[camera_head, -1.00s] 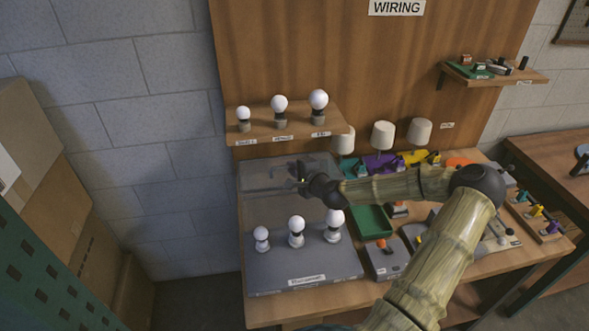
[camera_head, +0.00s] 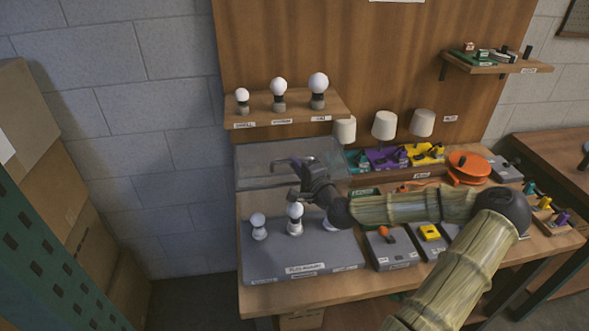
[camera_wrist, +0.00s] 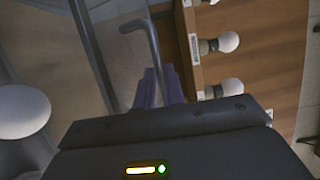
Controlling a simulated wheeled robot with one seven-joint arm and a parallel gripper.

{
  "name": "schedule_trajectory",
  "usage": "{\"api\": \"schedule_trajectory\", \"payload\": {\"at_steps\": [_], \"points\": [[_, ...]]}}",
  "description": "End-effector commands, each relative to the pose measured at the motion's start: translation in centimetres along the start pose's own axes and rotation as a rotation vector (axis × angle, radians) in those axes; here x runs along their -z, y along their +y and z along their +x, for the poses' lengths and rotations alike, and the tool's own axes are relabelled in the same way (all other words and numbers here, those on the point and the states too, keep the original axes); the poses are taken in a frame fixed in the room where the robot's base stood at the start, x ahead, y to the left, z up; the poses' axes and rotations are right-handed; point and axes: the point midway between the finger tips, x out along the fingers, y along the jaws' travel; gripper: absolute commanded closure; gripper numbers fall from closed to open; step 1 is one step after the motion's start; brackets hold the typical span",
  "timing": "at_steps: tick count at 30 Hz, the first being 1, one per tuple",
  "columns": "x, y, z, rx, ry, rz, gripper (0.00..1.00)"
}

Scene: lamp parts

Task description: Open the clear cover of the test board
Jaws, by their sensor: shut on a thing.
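The grey test board (camera_head: 262,268) lies on the left of the bench, with white bulbs (camera_head: 258,227) standing on it; my wrist partly hides the right one. The clear cover (camera_head: 258,168) shows behind the bulbs at the board's back, apparently raised; its exact angle is hard to tell. My gripper (camera_head: 297,180) is at the cover's right part. In the wrist view, my gripper (camera_wrist: 160,88) is shut on the cover's thin bent grey handle (camera_wrist: 152,45). The cover's dark edge (camera_wrist: 92,50) runs beside it. A bulb (camera_wrist: 22,112) shows at the left.
A shelf (camera_head: 290,117) with several bulbs hangs on the wooden panel just behind the cover. Lamps with white shades (camera_head: 384,125) and coloured parts (camera_head: 385,158) stand to the right. Grey boxes (camera_head: 390,250) sit right of the board, under my arm. Cardboard boxes (camera_head: 50,150) stand at the left.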

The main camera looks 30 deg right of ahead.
Motion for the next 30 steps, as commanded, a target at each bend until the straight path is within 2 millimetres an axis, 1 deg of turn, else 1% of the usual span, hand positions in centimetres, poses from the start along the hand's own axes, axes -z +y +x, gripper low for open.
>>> {"api": "schedule_trajectory", "payload": {"at_steps": [1, 9, 10, 12, 13, 19, 23, 26, 30], "points": [[0.3, 0.4, -0.2, -0.002, 0.007, 0.001, 1.0], [0.4, 0.2, -0.2, -0.001, 0.011, 0.001, 1.0], [0.4, 0.2, -0.2, -0.001, 0.011, 0.001, 0.85], [0.4, 0.2, -0.2, -0.001, 0.01, 0.001, 0.72], [0.3, 0.2, -0.2, -0.001, 0.009, 0.001, 0.67], [-0.5, 0.1, 0.1, 0.001, -0.007, 0.0, 0.67], [-0.7, 0.1, 0.0, 0.002, -0.011, 0.0, 0.67], [-0.6, 0.1, -0.7, 0.002, -0.01, -0.001, 0.67], [-0.6, 0.2, -2.5, 0.001, -0.01, 0.0, 0.67]]}}
